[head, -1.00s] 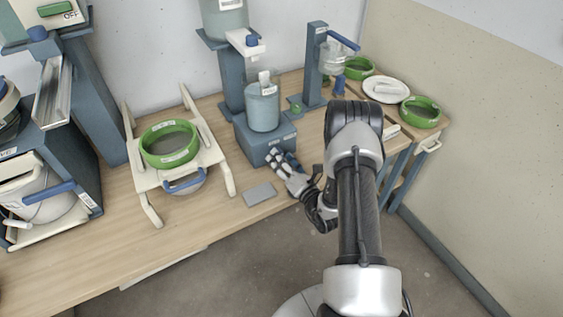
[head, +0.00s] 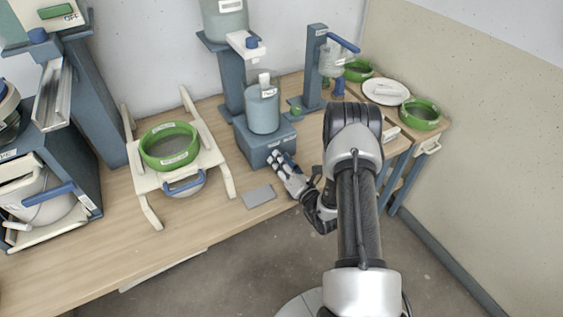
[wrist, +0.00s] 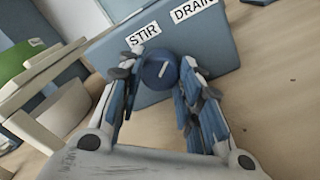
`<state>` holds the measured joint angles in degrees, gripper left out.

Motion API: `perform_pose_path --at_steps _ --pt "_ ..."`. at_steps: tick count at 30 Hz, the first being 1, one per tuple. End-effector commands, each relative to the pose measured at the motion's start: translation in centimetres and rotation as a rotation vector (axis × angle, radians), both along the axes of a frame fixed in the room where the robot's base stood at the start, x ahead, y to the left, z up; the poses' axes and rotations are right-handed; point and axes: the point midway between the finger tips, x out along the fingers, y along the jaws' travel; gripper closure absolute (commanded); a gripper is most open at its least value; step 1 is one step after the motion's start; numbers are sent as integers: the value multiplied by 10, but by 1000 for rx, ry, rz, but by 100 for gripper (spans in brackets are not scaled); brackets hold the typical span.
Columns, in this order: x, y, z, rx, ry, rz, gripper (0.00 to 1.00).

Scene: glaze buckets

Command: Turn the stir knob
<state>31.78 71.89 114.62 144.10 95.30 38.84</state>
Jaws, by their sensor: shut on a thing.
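The stir knob (wrist: 160,71) is a round blue knob with a white pointer line, on the front of a blue-grey base box (head: 262,146). In the wrist view it sits just below the STIR label (wrist: 142,40), and its pointer slants up to the right. My gripper (wrist: 158,80) has one finger on each side of the knob and is shut on it. In the head view my gripper (head: 277,161) reaches the box's front from the lower right, and its fingers hide the knob. A grey-blue bucket (head: 263,112) stands on the box.
A DRAIN label (wrist: 194,10) is right of STIR. A grey plate (head: 259,195) lies on the table in front of the box. A cream stand with a green-rimmed sieve (head: 170,145) is to the left. Green rings (head: 420,113) and a white plate (head: 386,91) are at right.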

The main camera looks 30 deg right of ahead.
Motion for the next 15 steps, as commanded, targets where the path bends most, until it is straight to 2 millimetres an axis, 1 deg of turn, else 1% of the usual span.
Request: perform_pose_path --at_steps 8,15 --pt "0 0 0 -23 -2 1 91" --pt "0 0 0 -140 -5 2 91"
